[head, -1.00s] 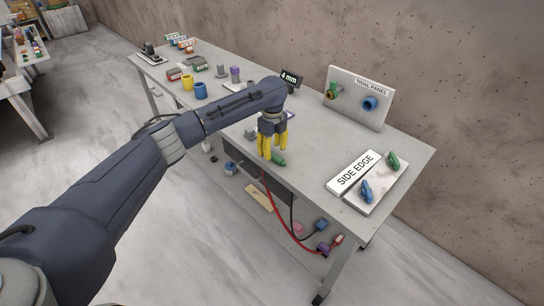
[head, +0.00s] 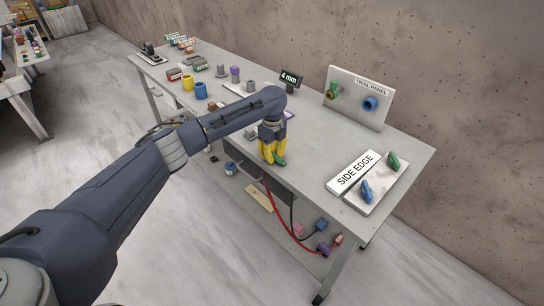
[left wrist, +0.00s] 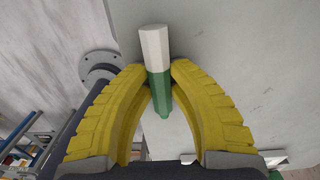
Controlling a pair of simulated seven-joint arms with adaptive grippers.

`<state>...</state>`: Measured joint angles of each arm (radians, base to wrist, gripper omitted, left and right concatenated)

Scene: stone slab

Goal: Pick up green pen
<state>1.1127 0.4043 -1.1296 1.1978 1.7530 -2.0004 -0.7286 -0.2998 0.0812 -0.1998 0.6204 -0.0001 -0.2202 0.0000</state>
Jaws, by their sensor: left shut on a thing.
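The green pen shows in the left wrist view (left wrist: 154,46) as a faceted stick with a white end and a green part. In the head view only a bit of its green (head: 281,162) shows beside my fingertips. My left gripper (head: 272,160) is low over the table's front edge area, pointing down. Its yellow fingers (left wrist: 159,75) are shut on the green pen, one on each side of it. The fingers hide part of the pen in the head view. I cannot tell whether the pen still touches the table. My right gripper is not in view.
The grey table (head: 320,145) is clear right of the gripper. A SIDE EDGE sign (head: 356,172) and a plate with blue and green pieces (head: 377,190) lie farther right. The TRIAL PANEL (head: 357,98) stands behind. Cups (head: 187,83) and small objects are at the left.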

